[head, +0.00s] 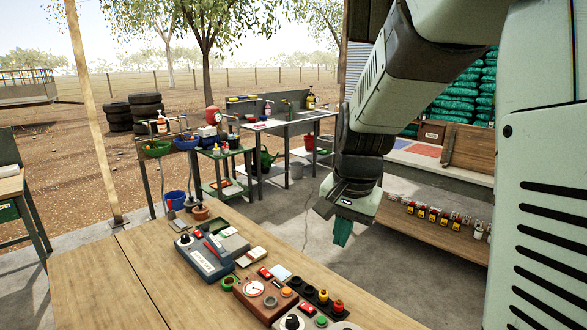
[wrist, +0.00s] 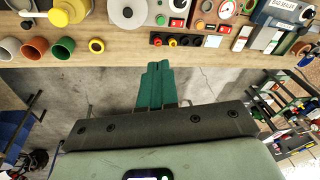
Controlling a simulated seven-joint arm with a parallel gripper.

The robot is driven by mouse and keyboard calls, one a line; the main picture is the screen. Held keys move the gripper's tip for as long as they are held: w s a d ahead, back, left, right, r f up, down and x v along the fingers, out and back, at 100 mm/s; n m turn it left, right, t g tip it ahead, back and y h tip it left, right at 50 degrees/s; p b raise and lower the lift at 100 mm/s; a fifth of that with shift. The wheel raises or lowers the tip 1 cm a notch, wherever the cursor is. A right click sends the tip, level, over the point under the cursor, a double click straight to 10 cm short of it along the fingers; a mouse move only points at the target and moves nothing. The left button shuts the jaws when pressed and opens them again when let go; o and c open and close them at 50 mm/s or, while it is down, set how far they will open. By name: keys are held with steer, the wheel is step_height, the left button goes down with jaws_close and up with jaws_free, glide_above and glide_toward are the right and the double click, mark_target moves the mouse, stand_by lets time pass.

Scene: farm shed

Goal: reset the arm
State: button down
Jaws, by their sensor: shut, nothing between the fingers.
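My gripper (head: 342,232) hangs from my arm in the head view, pointing down, to the right of the wooden table (head: 100,285) and apart from it. Its green fingers are together with nothing between them. In the wrist view the closed fingers (wrist: 157,82) show at the middle, over the grey floor just off the table's edge. No object is held.
The table bears a grey-blue device (head: 203,257), a brown box with a round gauge (head: 265,296) and several knobs. A wooden bench (head: 440,228) with small items stands at right. Concrete floor (head: 300,210) lies between.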

steer(key=s+d+r+n+t, duration=0.1)
steer(key=s+r+n, duration=0.2)
steer(key=s, duration=0.7)
steer(key=s+d+r+n+t, duration=0.1)
steer(key=s+r+n+t, duration=0.1)
steer(key=s+r, duration=0.4)
steer(key=s, duration=0.5)
steer(key=shift+s+r+n+h, duration=0.25)
steer(key=shift+r+n+h, duration=0.15)
